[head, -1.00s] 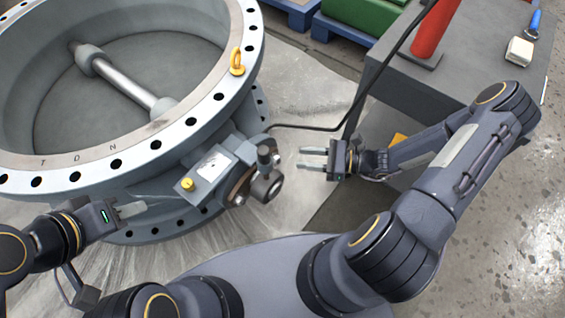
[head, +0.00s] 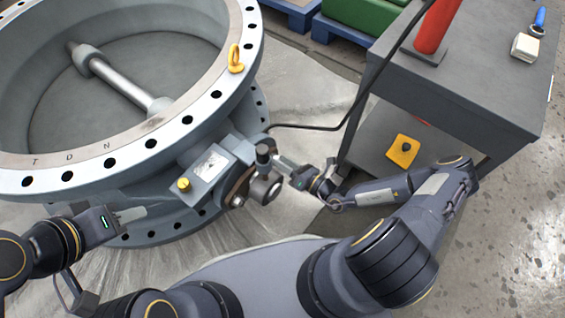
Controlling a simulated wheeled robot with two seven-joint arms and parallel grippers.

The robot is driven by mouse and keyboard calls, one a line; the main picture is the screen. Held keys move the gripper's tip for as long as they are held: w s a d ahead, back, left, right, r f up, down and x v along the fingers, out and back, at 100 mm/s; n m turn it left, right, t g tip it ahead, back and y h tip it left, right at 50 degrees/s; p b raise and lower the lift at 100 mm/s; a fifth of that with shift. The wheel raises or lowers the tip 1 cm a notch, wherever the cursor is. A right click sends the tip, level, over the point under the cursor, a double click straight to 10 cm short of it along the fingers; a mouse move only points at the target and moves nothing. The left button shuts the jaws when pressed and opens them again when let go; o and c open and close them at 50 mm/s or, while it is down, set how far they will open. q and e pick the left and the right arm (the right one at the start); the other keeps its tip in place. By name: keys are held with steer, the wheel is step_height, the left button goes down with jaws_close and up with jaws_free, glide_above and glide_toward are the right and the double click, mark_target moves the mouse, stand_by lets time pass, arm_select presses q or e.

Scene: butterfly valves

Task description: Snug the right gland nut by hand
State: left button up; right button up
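The grey butterfly valve (head: 150,160) lies on a pale sheet at the left. Its shaft end, a round grey collar (head: 266,188) with a brownish flange (head: 241,188) behind it, points toward me. A small dark nut (head: 238,201) shows at the flange's lower edge. A dark upright cylinder (head: 263,156) stands above the collar. The right gland nut cannot be made out clearly. My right gripper (head: 282,161) has its fingertips close beside the cylinder; contact and finger gap are unclear. My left gripper (head: 131,214) is beside the valve's lower flange, fingers seen edge-on.
A yellow lifting eye (head: 236,60) stands on the valve rim. A black cable (head: 318,127) runs from the valve to the dark grey cart (head: 460,90) at the right. The cart carries a red cylinder (head: 435,28), a white block (head: 525,46) and a blue-handled tool (head: 539,18).

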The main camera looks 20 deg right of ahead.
steer(key=shift+w+a, duration=0.2)
steer(key=shift+w, duration=0.05)
steer(key=c, duration=0.7)
